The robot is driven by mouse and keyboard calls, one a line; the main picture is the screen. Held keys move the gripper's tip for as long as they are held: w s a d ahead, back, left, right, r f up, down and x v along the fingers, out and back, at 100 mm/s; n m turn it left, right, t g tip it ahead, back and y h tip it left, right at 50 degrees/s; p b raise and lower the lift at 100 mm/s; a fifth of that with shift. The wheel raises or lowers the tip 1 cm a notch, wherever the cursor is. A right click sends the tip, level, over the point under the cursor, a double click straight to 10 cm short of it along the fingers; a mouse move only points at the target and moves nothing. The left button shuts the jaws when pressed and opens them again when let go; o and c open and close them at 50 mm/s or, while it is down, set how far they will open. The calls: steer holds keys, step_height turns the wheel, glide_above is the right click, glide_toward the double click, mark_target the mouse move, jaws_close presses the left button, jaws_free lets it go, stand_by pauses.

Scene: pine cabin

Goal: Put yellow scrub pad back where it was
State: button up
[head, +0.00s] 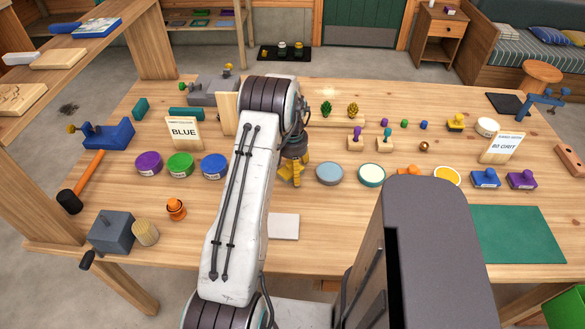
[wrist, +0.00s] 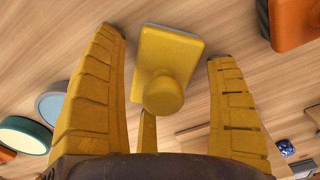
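A yellow scrub pad (wrist: 170,52) with a round knob and a grey edge lies below my gripper in the wrist view. My gripper (wrist: 167,48) has its yellow fingers spread on both sides of the pad, with bare wood visible in the gaps. A third finger shows behind the knob; I cannot tell whether it touches. In the head view my gripper (head: 290,174) points down at the table, left of the grey-blue disc. My arm and fingers hide most of the pad there.
The grey-blue disc (head: 329,173) and a green-rimmed disc (head: 371,175) stand right of my gripper. Purple, green and blue tubs (head: 213,166) stand left, near the BLUE sign (head: 184,132). A pale square (head: 284,226) lies in front.

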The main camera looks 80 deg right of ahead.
steer(key=shift+r, duration=0.1)
steer(key=shift+r, duration=0.5)
steer(key=r+b, duration=0.4)
steer(key=r, duration=0.7)
steer(key=shift+a+r, duration=0.1)
steer(key=shift+a, duration=0.1)
steer(key=w+a+r+n, duration=0.35)
steer(key=w+a, duration=0.25)
steer(key=w, duration=0.5)
steer(key=w+a+r+n, duration=0.3)
steer(key=w+a+r, duration=0.3)
steer(key=w, duration=0.4)
steer(key=w+a+r+n+t+h, duration=0.1)
steer(key=w+a, duration=0.2)
steer(key=a, duration=0.3)
steer(key=w+a+n, duration=0.2)
steer(key=w+a, duration=0.1)
steer(key=a, duration=0.2)
steer(key=w+a+r+n+t, duration=0.1)
steer(key=a+n, duration=0.4)
steer(key=a, duration=1)
steer(key=s+a+f+n, duration=0.1)
steer(key=s+a+n, duration=0.1)
steer(key=a, duration=0.4)
steer(key=s+a+f+n+t+y, duration=0.1)
steer(key=s+a+f+n, duration=0.1)
steer(key=s+a, duration=0.3)
steer(key=shift+s+a+n, duration=0.25)
steer(key=shift+a+n, duration=0.5)
steer(key=shift+a, duration=0.45)
